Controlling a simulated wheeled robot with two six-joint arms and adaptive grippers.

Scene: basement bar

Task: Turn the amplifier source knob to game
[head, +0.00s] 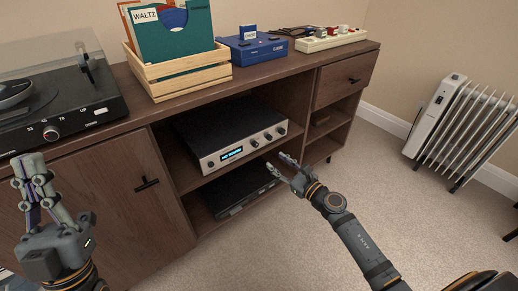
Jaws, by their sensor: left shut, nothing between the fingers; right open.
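The amplifier (225,130) sits on the upper shelf of the open bay in the wooden cabinet. Its silver front has a lit blue display (232,153) and several knobs to the right of it. The source knob is probably one of these knobs (268,136), but the labels are too small to read. My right gripper (279,164) is open and empty, in front of and below the right part of the amplifier's front, seemingly apart from it. My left gripper (32,165) is shut and empty in front of the cabinet's left door, far from the amplifier.
A dark device (240,190) lies on the shelf below. On the cabinet top stand a turntable (60,105), a wooden record crate (182,80), a blue console (252,48) and a power strip (330,38). A white radiator (455,125) stands right. The carpet between is clear.

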